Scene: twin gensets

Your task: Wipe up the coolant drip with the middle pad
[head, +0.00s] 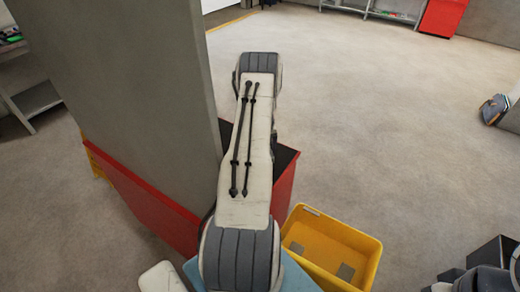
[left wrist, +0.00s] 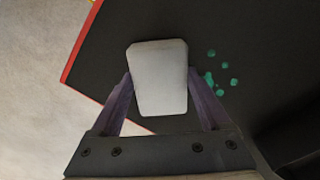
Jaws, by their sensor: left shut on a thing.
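In the left wrist view my left gripper (left wrist: 159,76) is shut on a pale grey-white pad (left wrist: 158,92), one finger on each side of it. The pad is over a dark surface (left wrist: 110,50) with a red edge. The coolant drip (left wrist: 209,79) shows as several small green spots just right of the pad, close to the right finger. I cannot tell whether the pad touches the surface. In the head view my arm hides the left gripper and the drip. My right gripper is not in view.
A red-sided unit (head: 284,188) with a dark top stands beside a tall grey panel (head: 130,70). A yellow bin (head: 362,243) with small grey pieces inside stands in front, next to a blue surface (head: 298,278). The floor beyond is open.

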